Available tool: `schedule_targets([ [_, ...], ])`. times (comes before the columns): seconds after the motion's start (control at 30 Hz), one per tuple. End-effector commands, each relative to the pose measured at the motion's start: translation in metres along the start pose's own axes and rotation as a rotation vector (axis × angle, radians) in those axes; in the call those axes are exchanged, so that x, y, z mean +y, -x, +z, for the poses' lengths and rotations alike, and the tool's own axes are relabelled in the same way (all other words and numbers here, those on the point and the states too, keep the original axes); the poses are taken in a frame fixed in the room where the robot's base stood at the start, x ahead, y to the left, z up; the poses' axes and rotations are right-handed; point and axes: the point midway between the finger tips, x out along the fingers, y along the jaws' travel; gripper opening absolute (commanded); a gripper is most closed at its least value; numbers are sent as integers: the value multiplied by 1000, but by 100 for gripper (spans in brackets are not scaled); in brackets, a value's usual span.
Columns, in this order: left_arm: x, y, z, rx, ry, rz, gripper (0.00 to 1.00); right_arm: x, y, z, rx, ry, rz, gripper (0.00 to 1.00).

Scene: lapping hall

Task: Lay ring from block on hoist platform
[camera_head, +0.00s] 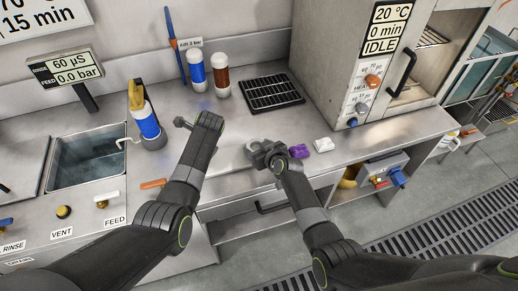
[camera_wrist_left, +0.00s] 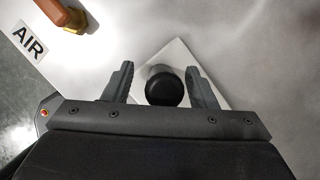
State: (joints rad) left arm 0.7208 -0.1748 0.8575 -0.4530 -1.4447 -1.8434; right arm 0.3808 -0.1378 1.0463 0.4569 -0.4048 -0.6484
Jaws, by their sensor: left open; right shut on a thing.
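My right gripper (camera_head: 268,157) is low over the bench in the head view, shut on a small pale grey rounded piece (camera_head: 254,145) that looks like the ring; the fingers partly hide it. My left gripper (camera_head: 186,123) is over the bench to the left of it. In the left wrist view its fingers (camera_wrist_left: 160,82) are spread on either side of a black round-topped post (camera_wrist_left: 163,88), with no clear contact. A light, square-cornered plate (camera_wrist_left: 177,55) lies under the post. I cannot tell which parts are the block or the hoist platform.
A purple piece (camera_head: 298,151) and a white piece (camera_head: 324,145) lie right of my right gripper. A black rack (camera_head: 271,92), bottles (camera_head: 197,72) and an oven (camera_head: 345,60) stand behind. A sink (camera_head: 88,158) is at left. An orange handle (camera_wrist_left: 62,12) is beside the AIR label.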

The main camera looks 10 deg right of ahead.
Motion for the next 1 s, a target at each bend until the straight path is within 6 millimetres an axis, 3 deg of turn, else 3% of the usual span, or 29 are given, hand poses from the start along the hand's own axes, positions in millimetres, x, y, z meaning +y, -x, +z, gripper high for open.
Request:
schedule_targets([
  [0.03,0,0,0,0,0,0,52,0,0,9,-16,0,-2,30],
  [0.17,0,-1,0,0,0,0,52,0,0,11,-21,0,-3,30],
  [0.2,0,-1,0,0,0,0,52,-1,0,14,-26,0,-5,68],
  [0.33,0,-1,0,0,0,0,52,-1,0,12,-22,0,-4,85],
  [0.7,0,-4,-2,0,0,0,52,0,-3,14,-16,0,-3,85],
  [1.0,0,-2,-1,0,0,0,52,0,24,11,-13,-1,-1,85],
])
